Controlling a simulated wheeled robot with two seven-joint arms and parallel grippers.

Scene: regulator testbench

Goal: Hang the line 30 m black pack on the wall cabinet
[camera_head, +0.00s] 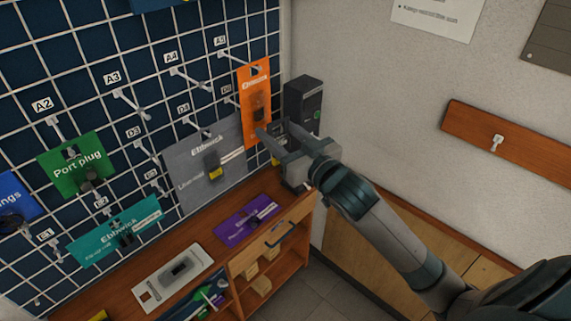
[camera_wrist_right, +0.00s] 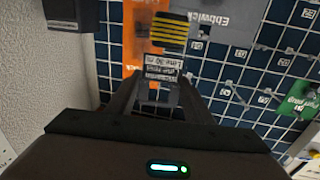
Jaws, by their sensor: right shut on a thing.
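My right gripper (camera_head: 262,142) is in front of the right end of the wall grid (camera_head: 60,85). In the right wrist view, my right gripper (camera_wrist_right: 155,100) is shut on the line 30 m black pack (camera_wrist_right: 163,68). There the pack shows an upside-down white label and a black-and-yellow striped part, clear of the grid behind it. In the head view the gripper largely hides the pack. Tagged hooks stick out from the grid; the hook at A4 (camera_head: 185,75) looks empty. My left gripper is not in view.
An orange pack (camera_head: 255,85) and a black box (camera_head: 303,98) are close to my right gripper. A large grey Ebbwick pack (camera_head: 190,160) hangs to the left. Green (camera_head: 75,165) and teal (camera_head: 115,230) packs hang further left. A purple pack (camera_head: 245,220) lies on the wooden top below.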

